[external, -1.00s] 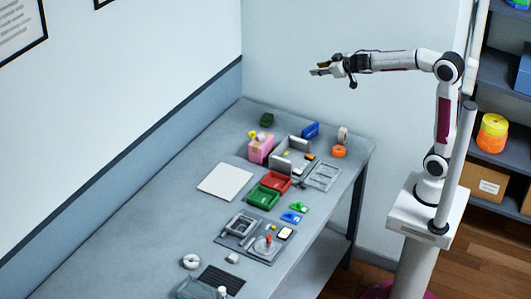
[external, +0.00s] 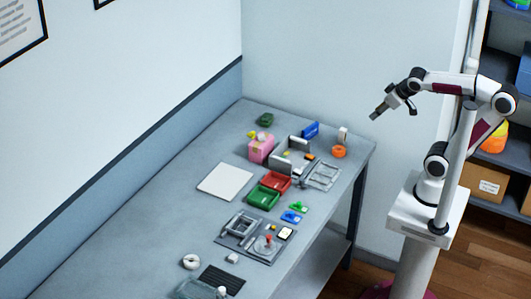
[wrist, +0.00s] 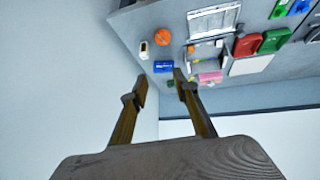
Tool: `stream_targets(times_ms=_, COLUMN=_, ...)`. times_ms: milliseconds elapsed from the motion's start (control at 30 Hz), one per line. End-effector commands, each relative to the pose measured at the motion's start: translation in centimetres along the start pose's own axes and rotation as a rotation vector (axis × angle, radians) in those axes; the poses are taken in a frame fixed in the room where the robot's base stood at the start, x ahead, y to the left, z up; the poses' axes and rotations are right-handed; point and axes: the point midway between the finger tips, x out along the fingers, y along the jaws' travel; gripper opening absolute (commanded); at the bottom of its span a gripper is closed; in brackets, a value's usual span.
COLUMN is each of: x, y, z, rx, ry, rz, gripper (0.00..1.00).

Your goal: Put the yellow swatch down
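My gripper (external: 376,115) is raised well above the table's right end in the external view, tilted down to the left. In the wrist view its two fingers (wrist: 160,80) are apart, with nothing held between them. I cannot pick out the yellow swatch with certainty. A small yellow thing (external: 251,134) shows behind the pink box (external: 261,149) at the table's back, far below my gripper. The pink box also shows in the wrist view (wrist: 210,77).
The grey table (external: 140,220) holds a white board (external: 225,182), red bin (external: 276,181), green bin (external: 263,197), blue box (external: 310,130) and orange roll (external: 339,151). A grey fixture (external: 258,238) stands nearer the front. The table's left part is clear.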

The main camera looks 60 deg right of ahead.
Motion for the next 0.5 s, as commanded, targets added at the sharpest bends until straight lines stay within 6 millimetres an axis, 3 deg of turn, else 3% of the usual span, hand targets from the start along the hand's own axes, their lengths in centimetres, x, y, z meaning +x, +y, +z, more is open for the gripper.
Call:
stream_targets(times_ms=100, x=-0.9, y=-1.6, z=3.4, rx=-0.015, ry=-0.043, rz=-0.061, gripper=0.29)
stream_targets(times_ms=233, x=-1.5, y=-3.0, z=6.3, rx=-0.033, ry=-0.083, rz=-0.118, gripper=0.29)
stream_targets(times_ms=500, x=-2.0, y=-4.2, z=8.3, rx=-0.048, ry=-0.110, rz=-0.165, gripper=0.29)
